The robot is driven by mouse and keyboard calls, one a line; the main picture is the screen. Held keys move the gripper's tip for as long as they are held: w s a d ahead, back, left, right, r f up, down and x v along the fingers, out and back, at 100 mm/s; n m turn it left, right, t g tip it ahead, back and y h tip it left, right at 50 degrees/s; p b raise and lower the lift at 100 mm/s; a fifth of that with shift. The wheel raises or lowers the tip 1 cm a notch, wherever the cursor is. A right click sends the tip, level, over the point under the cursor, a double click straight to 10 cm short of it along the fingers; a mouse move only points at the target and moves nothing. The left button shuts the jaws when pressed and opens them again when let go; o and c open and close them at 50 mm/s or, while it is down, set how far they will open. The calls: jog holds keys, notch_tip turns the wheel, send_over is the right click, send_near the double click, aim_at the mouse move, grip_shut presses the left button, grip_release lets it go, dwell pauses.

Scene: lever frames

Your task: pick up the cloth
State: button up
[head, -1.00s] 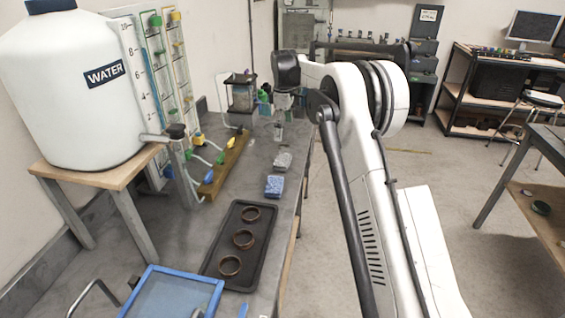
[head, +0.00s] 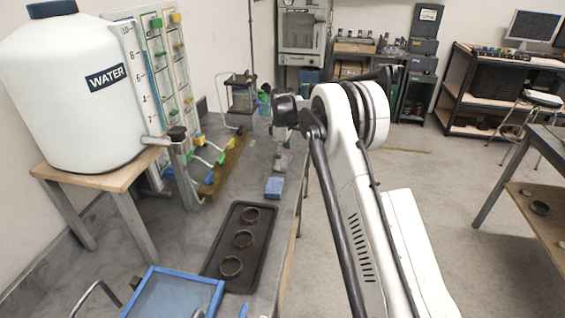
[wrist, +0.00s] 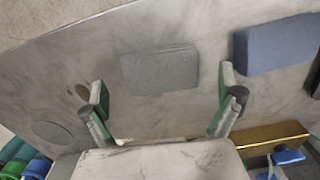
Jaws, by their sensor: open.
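A grey, flat, rounded rectangular piece (wrist: 160,69), which looks like the folded cloth, lies on the grey bench top. In the wrist view it lies ahead of and between the fingertips of my gripper (wrist: 162,92). The fingers are wide apart and empty, and do not touch it. In the head view my gripper (head: 281,160) points down over the bench and mostly hides the grey piece. A blue block (head: 274,187) lies nearer than the gripper; it also shows at the upper right of the wrist view (wrist: 276,44).
A black tray (head: 217,263) with three brown rings and a blue-framed screen (head: 172,295) lie nearer. A wooden strip (head: 226,167) with coloured valves and a white water tank (head: 75,100) stand left. A wire stand (head: 241,95) is behind. The bench edge is close on the right.

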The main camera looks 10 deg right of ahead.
jog(key=shift+f, duration=0.8)
jog(key=c, duration=1.2)
jog(key=shift+c, duration=0.2)
jog(key=shift+r, duration=0.1)
jog(key=shift+r, duration=0.5)
notch_tip(320, 180, up, 3)
jog(key=shift+f, duration=0.15)
jog(key=s+a+r+b, duration=0.1)
jog(key=s+a+r, duration=0.3)
jog(key=a+r, duration=0.3)
jog(key=a, duration=0.4)
jog(key=shift+b, duration=0.3)
